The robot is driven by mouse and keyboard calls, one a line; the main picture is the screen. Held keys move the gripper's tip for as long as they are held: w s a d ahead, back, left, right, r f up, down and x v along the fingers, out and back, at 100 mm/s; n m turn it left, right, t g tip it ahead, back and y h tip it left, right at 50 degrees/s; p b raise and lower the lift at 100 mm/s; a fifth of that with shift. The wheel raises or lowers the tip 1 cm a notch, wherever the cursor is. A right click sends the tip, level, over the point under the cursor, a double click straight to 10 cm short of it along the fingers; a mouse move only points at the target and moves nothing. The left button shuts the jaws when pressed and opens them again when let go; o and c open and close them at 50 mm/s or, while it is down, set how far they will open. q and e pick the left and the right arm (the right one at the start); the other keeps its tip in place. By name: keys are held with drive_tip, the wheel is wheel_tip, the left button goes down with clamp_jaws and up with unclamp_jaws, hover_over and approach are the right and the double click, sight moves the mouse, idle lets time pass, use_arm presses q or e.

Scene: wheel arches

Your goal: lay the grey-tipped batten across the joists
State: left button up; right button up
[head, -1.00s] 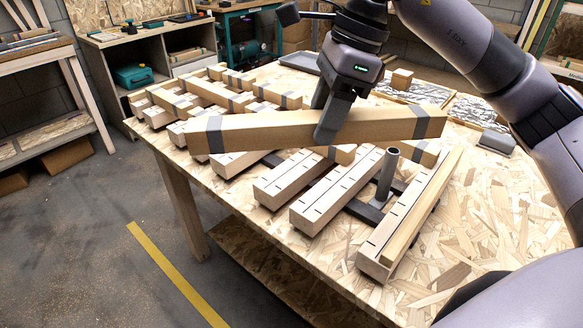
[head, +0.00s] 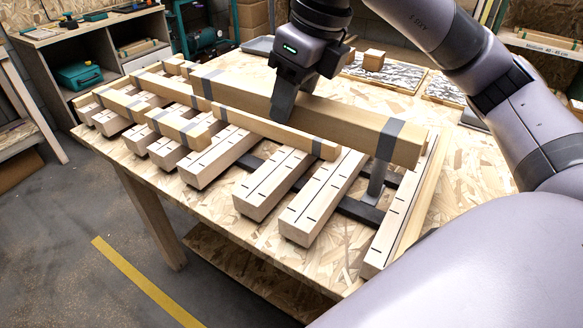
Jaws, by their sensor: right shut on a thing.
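My right gripper (head: 283,108) is shut on the long wooden batten (head: 335,118), near its middle. This batten has a grey band near each end and slants from back left to front right. It hangs over or rests at the far part of the joists; I cannot tell whether it touches. The joists (head: 273,188) are several pale beams with black marks, lying side by side on the table. A thinner batten with grey bands (head: 270,127) lies across several joists, in front of the held one. My left gripper is not in view.
A grey upright post (head: 377,181) stands near the held batten's right end. Shorter banded pieces (head: 178,126) lie on the left joists. A small wooden block (head: 374,60) is at the back. The chipboard table (head: 465,195) is bare at right.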

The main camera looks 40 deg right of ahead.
wheel_tip(320, 180, down, 12)
drive_tip(key=b, duration=0.1)
idle(0.4)
drive_tip(key=shift+f, duration=0.15)
drive_tip(key=shift+f+b, duration=0.5)
drive_tip(key=shift+b, duration=0.25)
drive_tip(key=shift+f, duration=0.1)
drive_tip(key=o, duration=1.3)
drive_tip(key=shift+c, duration=0.2)
